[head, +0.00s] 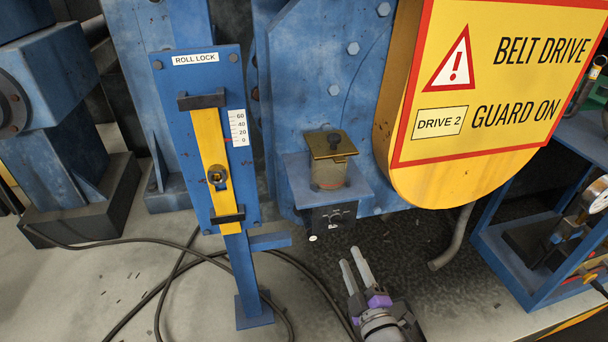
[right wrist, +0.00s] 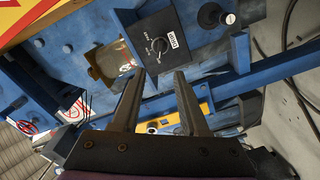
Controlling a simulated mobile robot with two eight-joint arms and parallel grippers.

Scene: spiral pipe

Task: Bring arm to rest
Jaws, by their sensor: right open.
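My right gripper (head: 355,267) shows at the bottom centre of the head view, in front of the blue machine and over the floor. It is open, with two pale fingers apart and nothing between them. In the right wrist view its two dark fingers (right wrist: 158,88) are spread and empty. They point toward a black control box with a knob (right wrist: 158,45), apart from it as far as I can see. My left gripper is not in the head view.
A blue roll lock post with a yellow sliding bar (head: 208,150) stands left of my gripper. A bracket with a brass-lidded pot (head: 329,172) is above it. A yellow belt guard (head: 440,185) hangs at the upper right. Dark cables (head: 165,285) lie on the floor. A blue frame (head: 510,260) stands right.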

